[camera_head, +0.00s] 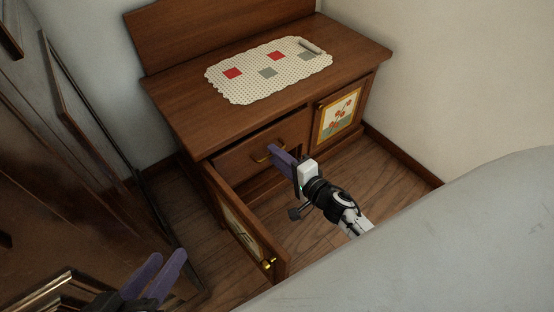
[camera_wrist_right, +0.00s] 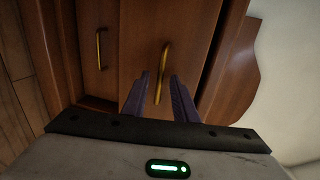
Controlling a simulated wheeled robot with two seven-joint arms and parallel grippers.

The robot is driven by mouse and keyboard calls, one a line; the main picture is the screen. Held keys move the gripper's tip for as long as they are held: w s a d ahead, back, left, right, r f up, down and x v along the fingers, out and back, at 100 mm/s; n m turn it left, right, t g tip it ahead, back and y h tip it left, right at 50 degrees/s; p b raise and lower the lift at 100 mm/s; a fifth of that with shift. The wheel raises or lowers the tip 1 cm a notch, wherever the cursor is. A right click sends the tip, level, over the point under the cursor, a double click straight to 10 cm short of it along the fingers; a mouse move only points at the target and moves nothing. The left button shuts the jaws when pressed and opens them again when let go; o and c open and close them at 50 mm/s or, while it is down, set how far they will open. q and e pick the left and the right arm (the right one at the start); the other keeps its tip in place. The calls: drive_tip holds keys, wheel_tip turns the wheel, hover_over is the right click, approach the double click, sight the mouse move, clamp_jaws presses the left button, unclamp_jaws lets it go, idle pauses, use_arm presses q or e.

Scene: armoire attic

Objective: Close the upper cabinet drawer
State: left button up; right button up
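The wooden cabinet (camera_head: 180,95) stands against the wall. Its upper drawer (camera_head: 240,156) has a brass handle (camera_head: 262,154) and a dark gap along its top edge, so it looks slightly pulled out. My right gripper (camera_head: 282,158) is at this drawer front, beside the handle. In the right wrist view the upper drawer's handle (camera_wrist_right: 163,62) stands between the two purple fingers of my right gripper (camera_wrist_right: 160,88), with gaps either side, so the gripper is open. My left gripper (camera_head: 167,258) is at the lower left, fingers apart and empty, away from the cabinet.
The left cabinet door (camera_head: 238,222) is swung open below the drawer. A second brass handle (camera_wrist_right: 98,50) shows in the right wrist view. A patterned cloth (camera_head: 240,90) lies on top. A grey rounded surface (camera_head: 460,225) fills the lower right. Bare floor (camera_head: 300,245) lies between.

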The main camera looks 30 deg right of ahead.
drive_tip(key=shift+w, duration=0.15)
clamp_jaws()
idle(1.4)
